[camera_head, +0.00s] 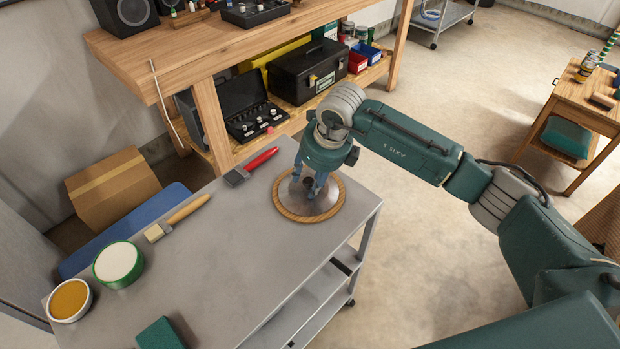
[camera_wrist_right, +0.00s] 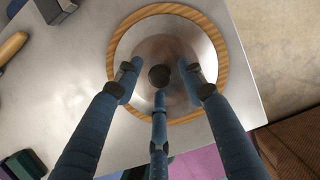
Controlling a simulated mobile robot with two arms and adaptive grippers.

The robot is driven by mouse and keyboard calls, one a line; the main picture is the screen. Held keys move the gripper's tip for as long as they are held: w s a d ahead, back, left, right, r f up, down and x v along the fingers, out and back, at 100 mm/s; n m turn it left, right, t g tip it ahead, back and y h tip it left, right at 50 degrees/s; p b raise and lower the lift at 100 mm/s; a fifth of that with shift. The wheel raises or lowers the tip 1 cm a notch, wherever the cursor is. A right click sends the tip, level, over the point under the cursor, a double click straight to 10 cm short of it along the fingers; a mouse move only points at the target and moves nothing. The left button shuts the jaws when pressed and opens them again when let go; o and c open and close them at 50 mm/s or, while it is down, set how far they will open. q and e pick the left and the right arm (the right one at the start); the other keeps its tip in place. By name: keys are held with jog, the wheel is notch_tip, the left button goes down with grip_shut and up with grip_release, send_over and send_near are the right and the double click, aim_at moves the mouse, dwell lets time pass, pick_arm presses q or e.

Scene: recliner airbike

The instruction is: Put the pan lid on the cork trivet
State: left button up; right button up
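The pan lid (camera_head: 318,205) is a round silvery dome with a dark knob. It lies on the round tan cork trivet (camera_head: 283,210), near the right edge of the grey metal table. In the right wrist view the trivet (camera_wrist_right: 222,52) shows as a rim around the lid (camera_wrist_right: 150,40), which looks roughly centred. My right gripper (camera_head: 309,190) is above the lid, fingers pointing down. In the wrist view its blue fingers (camera_wrist_right: 160,85) are spread around the knob (camera_wrist_right: 158,75), with visible gaps at the two sides. My left gripper is not in view.
On the table (camera_head: 235,270) are a red-handled tool (camera_head: 262,159), a brush (camera_head: 185,213), a green-rimmed tub (camera_head: 118,264), an orange-filled tub (camera_head: 70,299) and a green block (camera_head: 160,335). A wooden workbench (camera_head: 180,62) stands behind. The table's middle is clear.

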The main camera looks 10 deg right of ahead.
jog(key=shift+r, duration=0.25)
jog(key=b+v, duration=0.1)
jog(key=v, duration=1)
jog(key=shift+s+r+b, duration=0.15)
jog(key=shift+r+b, duration=0.15)
jog(key=shift+r, duration=0.05)
jog(key=shift+f, duration=0.1)
